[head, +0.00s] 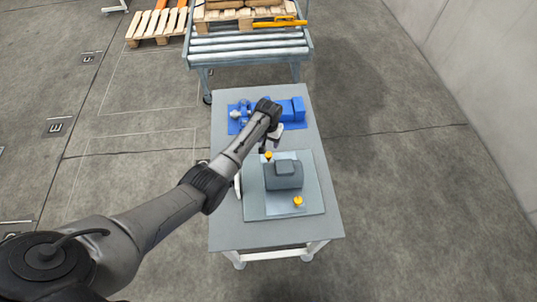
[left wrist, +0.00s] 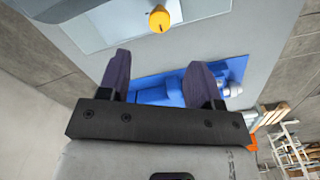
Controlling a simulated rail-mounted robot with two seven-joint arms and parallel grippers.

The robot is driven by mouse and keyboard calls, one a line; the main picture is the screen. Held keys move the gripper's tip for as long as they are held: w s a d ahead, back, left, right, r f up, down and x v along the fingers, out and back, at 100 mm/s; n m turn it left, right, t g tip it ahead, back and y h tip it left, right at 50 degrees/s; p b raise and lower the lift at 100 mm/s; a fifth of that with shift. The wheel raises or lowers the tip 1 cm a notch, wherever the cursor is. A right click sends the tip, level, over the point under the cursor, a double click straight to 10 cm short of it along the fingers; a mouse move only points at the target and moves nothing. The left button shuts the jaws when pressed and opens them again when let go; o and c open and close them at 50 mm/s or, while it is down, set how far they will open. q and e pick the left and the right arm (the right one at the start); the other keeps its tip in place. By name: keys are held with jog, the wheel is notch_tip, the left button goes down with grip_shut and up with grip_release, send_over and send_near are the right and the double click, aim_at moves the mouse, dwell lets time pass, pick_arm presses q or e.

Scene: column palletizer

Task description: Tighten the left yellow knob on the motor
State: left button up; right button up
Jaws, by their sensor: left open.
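The grey motor (head: 284,176) stands on a light plate (head: 312,178) on the table. One yellow knob (head: 268,155) is at the motor's far left corner, and another yellow knob (head: 298,202) is at its near right. My left gripper (head: 266,146) is close to the far left knob. In the left wrist view, my left gripper (left wrist: 160,68) is open with nothing between its dark fingers. A yellow knob (left wrist: 159,19) shows there beyond the fingertips, apart from them. Part of the left gripper is hidden by its own arm in the head view. My right gripper is not in view.
A blue machine part (head: 297,109) on a blue base lies at the table's far end, also seen in the left wrist view (left wrist: 160,92). A roller conveyor (head: 248,46) with a loaded pallet stands behind the grey table (head: 225,228). The table's near edge is clear.

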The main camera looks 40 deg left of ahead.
aim_at(268, 154)
pick_arm(q)
notch_tip(268, 154, down, 10)
jog(key=b, duration=0.3)
jog(key=shift+r, duration=0.1)
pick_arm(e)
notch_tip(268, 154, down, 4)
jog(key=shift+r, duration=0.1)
pick_arm(q)
jog(key=c, duration=0.9)
